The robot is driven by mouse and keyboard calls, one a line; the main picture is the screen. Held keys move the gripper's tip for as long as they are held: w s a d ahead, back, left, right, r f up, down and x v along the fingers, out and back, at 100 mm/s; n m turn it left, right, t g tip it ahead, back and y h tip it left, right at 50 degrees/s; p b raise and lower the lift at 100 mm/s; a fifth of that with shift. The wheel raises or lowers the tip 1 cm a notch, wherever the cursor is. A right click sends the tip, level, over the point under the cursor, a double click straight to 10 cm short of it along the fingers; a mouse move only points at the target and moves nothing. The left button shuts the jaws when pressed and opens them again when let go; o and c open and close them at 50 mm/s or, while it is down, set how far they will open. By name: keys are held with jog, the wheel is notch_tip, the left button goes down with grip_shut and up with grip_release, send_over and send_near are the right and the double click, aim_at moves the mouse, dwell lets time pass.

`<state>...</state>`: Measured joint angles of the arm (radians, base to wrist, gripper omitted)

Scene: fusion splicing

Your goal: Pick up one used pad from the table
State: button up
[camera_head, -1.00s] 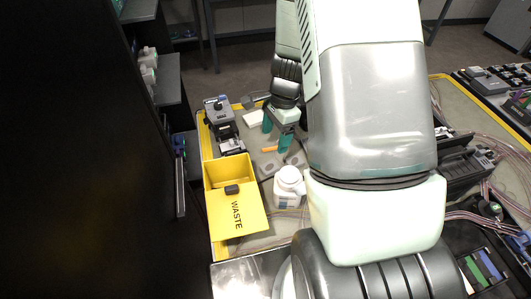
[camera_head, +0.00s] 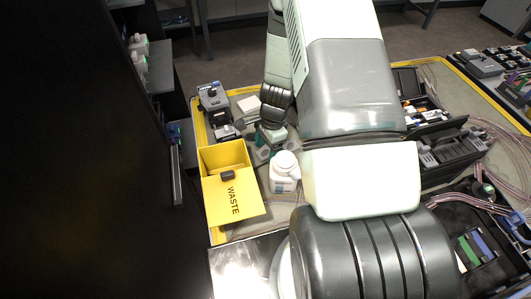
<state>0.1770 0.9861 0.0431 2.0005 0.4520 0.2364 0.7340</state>
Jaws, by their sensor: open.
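My gripper (camera_head: 266,148) points down at the table, low over the spot between the yellow waste bin and the white bottle. Its green fingers show only in part, and it is open. The used pads are mostly hidden by my gripper and the bottle. A small pale grey patch (camera_head: 262,154) shows at the fingers and may be part of a pad. I cannot tell whether a finger touches a pad.
The yellow waste bin (camera_head: 245,206), marked WASTE, stands left of my gripper with a dark object on it. A white bottle (camera_head: 284,178) stands close in front. A dark device (camera_head: 213,99) and a white block (camera_head: 249,106) are behind. My arm hides the table's middle.

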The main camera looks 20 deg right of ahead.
jog(key=c, duration=1.1)
